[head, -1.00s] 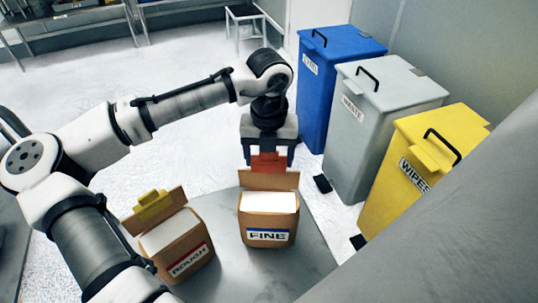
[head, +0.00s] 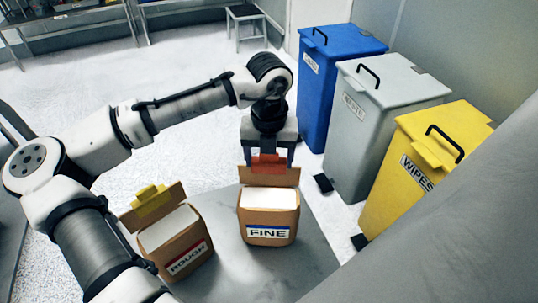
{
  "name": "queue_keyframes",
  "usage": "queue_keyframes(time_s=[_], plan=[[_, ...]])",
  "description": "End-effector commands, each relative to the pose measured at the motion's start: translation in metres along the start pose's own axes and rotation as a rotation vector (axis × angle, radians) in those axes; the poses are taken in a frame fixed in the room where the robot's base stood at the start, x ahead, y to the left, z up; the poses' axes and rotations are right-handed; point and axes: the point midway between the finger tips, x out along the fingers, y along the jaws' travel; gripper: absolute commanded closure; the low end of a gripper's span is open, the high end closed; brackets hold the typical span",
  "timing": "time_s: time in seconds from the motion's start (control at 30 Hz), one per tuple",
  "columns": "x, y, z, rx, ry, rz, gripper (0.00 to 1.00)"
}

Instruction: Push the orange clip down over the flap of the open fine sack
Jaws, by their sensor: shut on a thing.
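The fine sack (head: 268,219) is a brown box-like sack with a blue-edged FINE label and a white top, standing on the grey table. Its flap (head: 262,179) stands up at the back edge. The orange clip (head: 268,163) is at the flap's top edge, between the fingers of my gripper (head: 268,160). My gripper points down from above and is shut on the clip. The clip's lower edge meets or overlaps the flap; how far it sits over it I cannot tell.
The rough sack (head: 179,247) stands to the left with a yellow clip (head: 151,199) on its raised flap. Blue (head: 335,80), grey (head: 375,120) and yellow (head: 415,170) lidded bins stand at the right. The table (head: 285,275) is bare in front of the fine sack.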

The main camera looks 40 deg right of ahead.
Motion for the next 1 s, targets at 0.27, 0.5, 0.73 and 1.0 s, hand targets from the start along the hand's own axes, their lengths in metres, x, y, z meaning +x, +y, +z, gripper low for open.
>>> queue_keyframes(time_s=[0.27,0.5,0.73,1.0], plan=[[0.0129,-0.0026,-0.0048,0.005,0.023,-0.006,0.06],[0.0131,-0.0021,-0.0047,0.006,0.023,-0.004,0.02],[0.0132,-0.0012,-0.0045,0.005,0.022,-0.003,0.02],[0.0072,-0.0005,-0.0041,0.002,0.022,-0.002,0.02]])
